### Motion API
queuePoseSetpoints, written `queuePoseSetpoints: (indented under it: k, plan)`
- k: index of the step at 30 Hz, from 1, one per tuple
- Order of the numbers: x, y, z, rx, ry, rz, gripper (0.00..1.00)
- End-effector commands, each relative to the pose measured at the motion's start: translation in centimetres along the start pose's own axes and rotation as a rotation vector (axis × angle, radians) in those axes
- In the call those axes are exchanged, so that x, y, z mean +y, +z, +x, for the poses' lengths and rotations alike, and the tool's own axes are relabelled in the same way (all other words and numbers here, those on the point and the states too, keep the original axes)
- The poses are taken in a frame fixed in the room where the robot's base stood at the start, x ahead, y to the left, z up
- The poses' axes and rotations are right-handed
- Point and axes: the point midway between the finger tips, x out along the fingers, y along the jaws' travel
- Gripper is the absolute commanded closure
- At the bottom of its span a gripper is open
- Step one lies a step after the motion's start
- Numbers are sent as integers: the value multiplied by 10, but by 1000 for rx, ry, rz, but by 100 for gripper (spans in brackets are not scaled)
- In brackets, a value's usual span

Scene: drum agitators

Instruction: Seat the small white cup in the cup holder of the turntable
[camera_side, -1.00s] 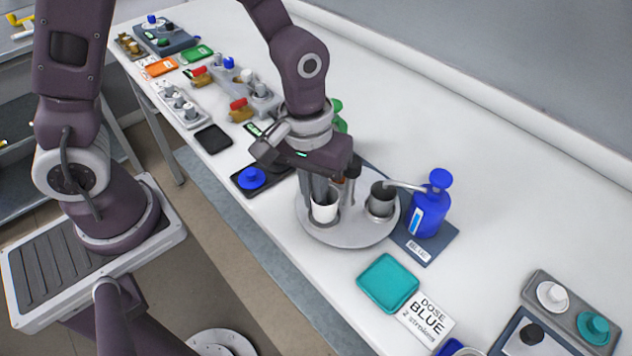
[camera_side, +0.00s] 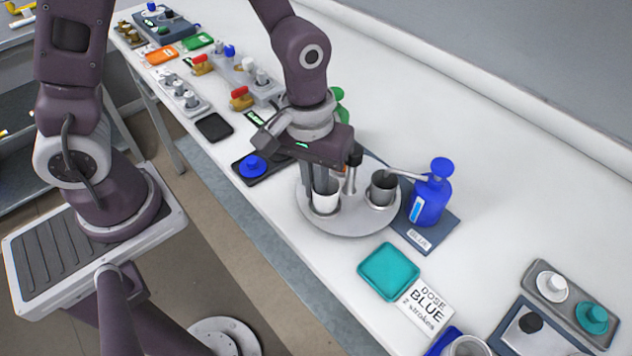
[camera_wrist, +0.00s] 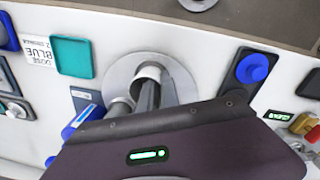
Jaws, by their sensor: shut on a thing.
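The small white cup (camera_side: 325,204) stands upright on the left part of the round grey turntable (camera_side: 350,227). In the wrist view the cup (camera_wrist: 151,72) is on the turntable (camera_wrist: 184,80). My gripper (camera_side: 325,187) is shut on the cup from above, with its fingers at the rim. In the wrist view the fingers (camera_wrist: 148,97) cross the cup's mouth. The cup's base and the holder around it are largely hidden, so I cannot tell whether it sits fully down. A grey metal cup (camera_side: 383,188) stands on the turntable's right part.
A blue pump bottle (camera_side: 430,198) stands right of the turntable, its spout reaching over the metal cup. A dark-topped post (camera_side: 353,165) stands close to my gripper. A teal tray (camera_side: 388,272) and a "DOSE BLUE" card (camera_side: 425,307) lie in front.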

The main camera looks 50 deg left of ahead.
Motion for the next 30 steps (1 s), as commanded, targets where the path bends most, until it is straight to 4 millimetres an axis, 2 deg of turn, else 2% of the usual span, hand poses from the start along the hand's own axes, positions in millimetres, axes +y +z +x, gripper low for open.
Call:
queuePoseSetpoints:
  k: [30]
  plan:
    - [-1, 0, 7, -1, -1, 0, 100]
